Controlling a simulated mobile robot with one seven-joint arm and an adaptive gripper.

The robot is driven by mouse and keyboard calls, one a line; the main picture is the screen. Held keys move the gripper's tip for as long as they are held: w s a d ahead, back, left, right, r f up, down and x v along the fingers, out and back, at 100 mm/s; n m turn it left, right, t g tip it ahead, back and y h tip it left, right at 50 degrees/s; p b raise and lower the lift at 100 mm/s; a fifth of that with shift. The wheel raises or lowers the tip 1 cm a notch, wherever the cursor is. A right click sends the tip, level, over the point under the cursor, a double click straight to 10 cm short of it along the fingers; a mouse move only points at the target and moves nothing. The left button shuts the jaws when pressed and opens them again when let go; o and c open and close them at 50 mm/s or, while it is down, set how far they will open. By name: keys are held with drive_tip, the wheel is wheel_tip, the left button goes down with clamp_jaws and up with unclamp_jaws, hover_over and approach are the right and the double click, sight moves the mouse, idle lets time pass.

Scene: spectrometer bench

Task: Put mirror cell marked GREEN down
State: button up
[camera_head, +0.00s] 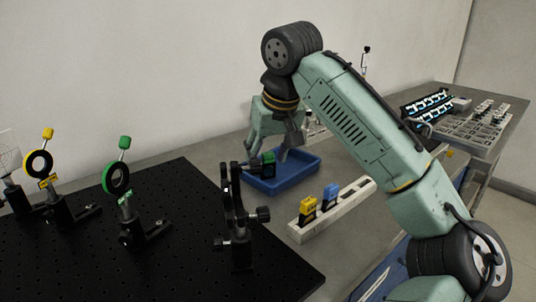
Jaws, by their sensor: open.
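My gripper (270,148) is open and points down over the blue tray (302,173). A small black part with a green mark (268,157), which looks like the mirror cell marked GREEN, shows between the fingers at the tray's left side. Whether it touches the tray floor or a finger, I cannot tell. A black upright mount (238,205) with knobs stands in front and hides part of this area. A ring with a green tag (117,178) stands upright over a green-marked post base (130,222) on the black breadboard (185,270).
A white rack (340,208) holds a yellow block (308,206) and a blue block (331,194) right of the breadboard. A yellow-tagged ring (38,163) stands at the left. A grey tray (462,130) of small parts lies at the far right. Grey bench surface shows around the blue tray.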

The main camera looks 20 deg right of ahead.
drive_tip(key=v, duration=1.2)
drive_tip(key=shift+r, duration=0.2)
